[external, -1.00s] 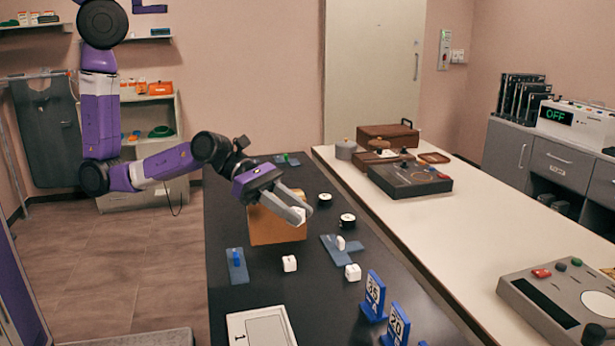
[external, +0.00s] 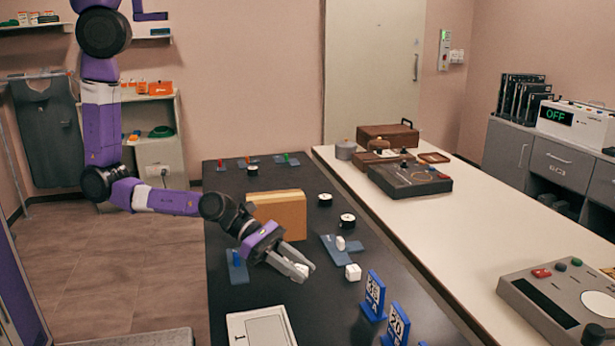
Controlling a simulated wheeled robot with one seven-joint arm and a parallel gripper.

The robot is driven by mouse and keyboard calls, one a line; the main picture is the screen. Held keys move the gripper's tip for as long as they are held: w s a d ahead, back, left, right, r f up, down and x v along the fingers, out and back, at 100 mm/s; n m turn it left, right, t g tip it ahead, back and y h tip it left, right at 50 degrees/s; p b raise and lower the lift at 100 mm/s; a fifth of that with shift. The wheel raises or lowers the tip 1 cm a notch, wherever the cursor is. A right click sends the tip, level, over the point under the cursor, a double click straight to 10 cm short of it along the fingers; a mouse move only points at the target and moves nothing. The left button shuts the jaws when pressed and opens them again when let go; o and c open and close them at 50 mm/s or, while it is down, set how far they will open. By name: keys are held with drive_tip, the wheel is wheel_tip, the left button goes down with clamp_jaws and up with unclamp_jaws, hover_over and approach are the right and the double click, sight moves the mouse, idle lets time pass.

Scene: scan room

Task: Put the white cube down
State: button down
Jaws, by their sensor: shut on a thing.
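My gripper (external: 307,271) is shut on a white cube (external: 301,268), of which a small part shows between the fingertips. The gripper points down and to the right, low over the black table (external: 325,300). I cannot tell whether the held cube touches the tabletop. A white cube seen on the table earlier is now hidden by my gripper, or nearly so.
A tan block (external: 279,217) stands behind my gripper. A blue plate with a white piece (external: 340,243) lies behind the second cube. Blue number stands (external: 374,295) are at front right, a white panel (external: 258,328) at front left. Bare table lies between them.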

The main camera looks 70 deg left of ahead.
sight(299, 293)
drive_tip(key=shift+f+b, duration=0.45)
drive_tip(key=shift+f, duration=1.65)
drive_tip(key=shift+f, duration=0.1)
drive_tip(key=c, duration=1.1)
unclamp_jaws()
drive_tip(key=shift+c, duration=0.2)
drive_tip(key=b+v, duration=0.1)
drive_tip(key=v, duration=1)
drive_tip(key=shift+s+a+r, duration=0.2)
drive_tip(key=shift+s+r, duration=0.05)
drive_tip(key=shift+r, duration=0.05)
drive_tip(key=shift+s+a, duration=0.1)
